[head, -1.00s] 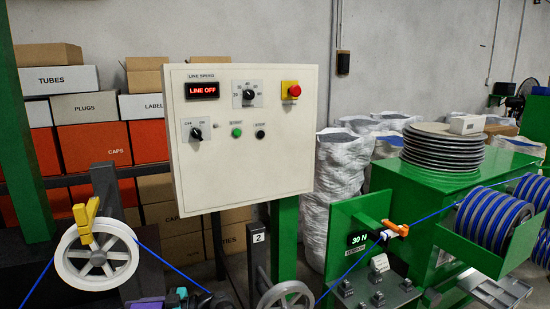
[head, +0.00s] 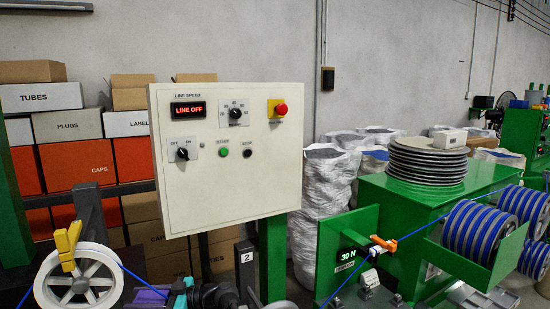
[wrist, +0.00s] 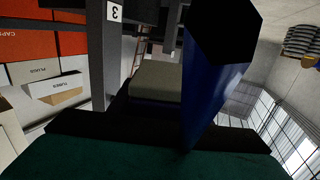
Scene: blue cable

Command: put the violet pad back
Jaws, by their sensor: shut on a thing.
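The violet pad (head: 151,295) shows at the bottom edge of the head view, just right of the white wheel, partly cut off. My gripper (head: 178,297), with teal and dark parts, is right beside it and shut on it. The blue cable (head: 134,274) runs down from the wheel close to the pad and gripper. In the wrist view the cable (wrist: 212,85) looms large and very near the camera. A grey-olive block with a dark bluish side (wrist: 155,82) shows behind it; I cannot tell whether it is the pad.
The white wheel with a yellow clamp (head: 68,246) stands left of my gripper. The control panel (head: 225,160), reading LINE OFF, hangs above. A post marked 2 (head: 246,257) and the green 30 N stand (head: 335,240) are to the right.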

